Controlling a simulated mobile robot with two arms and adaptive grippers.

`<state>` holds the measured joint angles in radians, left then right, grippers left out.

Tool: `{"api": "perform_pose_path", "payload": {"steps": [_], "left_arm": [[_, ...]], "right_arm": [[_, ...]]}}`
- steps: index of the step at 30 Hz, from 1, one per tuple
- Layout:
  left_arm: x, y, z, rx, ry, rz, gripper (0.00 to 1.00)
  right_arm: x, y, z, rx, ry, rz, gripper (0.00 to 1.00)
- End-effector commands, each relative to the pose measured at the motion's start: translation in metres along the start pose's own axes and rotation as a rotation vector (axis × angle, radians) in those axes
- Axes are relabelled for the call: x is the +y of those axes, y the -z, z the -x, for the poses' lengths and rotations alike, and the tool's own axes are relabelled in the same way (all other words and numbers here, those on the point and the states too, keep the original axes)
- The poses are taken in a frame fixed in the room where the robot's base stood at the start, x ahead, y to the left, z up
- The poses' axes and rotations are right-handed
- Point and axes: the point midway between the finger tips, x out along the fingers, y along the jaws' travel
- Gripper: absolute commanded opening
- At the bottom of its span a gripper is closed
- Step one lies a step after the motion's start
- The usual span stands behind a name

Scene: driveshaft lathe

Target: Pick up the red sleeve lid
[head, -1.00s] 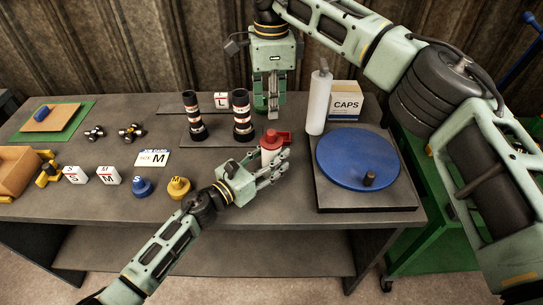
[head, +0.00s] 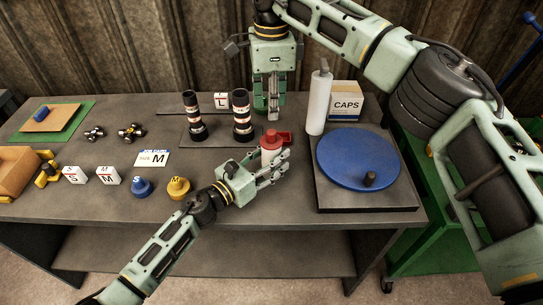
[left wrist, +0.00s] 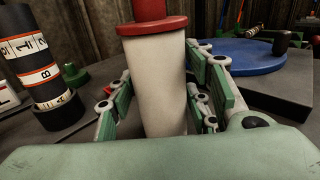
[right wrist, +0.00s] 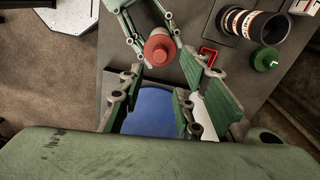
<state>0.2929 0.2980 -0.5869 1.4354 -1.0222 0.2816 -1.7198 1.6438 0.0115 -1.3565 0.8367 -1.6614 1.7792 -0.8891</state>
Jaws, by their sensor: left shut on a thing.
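A white cylinder (head: 268,155) topped by a red lid (head: 271,137) stands upright near the table's middle front. My left gripper (head: 275,167) is shut around the white body, below the lid. In the left wrist view the red lid (left wrist: 152,25) has a wide rim and a narrower knob, cut off by the top edge. My right gripper (head: 273,108) points down behind the cylinder, apart from it. The right wrist view shows its fingers (right wrist: 165,95) spread and empty, with the round red lid (right wrist: 159,48) beyond them.
A blue turntable (head: 357,158), a white bottle (head: 319,103) and a CAPS box (head: 346,104) stand right. Two dark ringed cylinders (head: 242,117) stand behind left. Blue (head: 141,187) and yellow (head: 178,187) caps lie left. A small red frame (right wrist: 209,57) shows in the right wrist view.

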Motion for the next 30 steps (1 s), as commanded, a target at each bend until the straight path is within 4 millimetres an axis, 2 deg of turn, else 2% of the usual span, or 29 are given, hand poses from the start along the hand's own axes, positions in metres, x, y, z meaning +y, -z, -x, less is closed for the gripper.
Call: {"api": "perform_pose_path", "payload": {"steps": [6,11,14,24,30], "left_arm": [[-0.001,0.004,0.001,0.006,0.000,0.001,0.20],[-0.001,0.004,0.001,0.007,0.000,0.002,0.20],[-0.001,0.005,0.001,0.007,0.000,0.002,0.20],[-0.001,0.005,0.001,0.008,0.000,0.002,0.20],[-0.001,0.006,0.001,0.009,0.000,0.002,0.20]], "right_arm": [[0.000,0.000,0.000,0.000,0.000,0.000,0.31],[-0.001,0.002,0.001,-0.010,-0.007,-0.048,0.44],[-0.003,0.007,0.003,-0.036,-0.027,-0.182,0.52],[-0.012,0.033,0.015,-0.149,-0.189,-0.899,0.52],[-0.013,0.040,0.017,-0.168,-0.257,-1.116,0.52]]}}
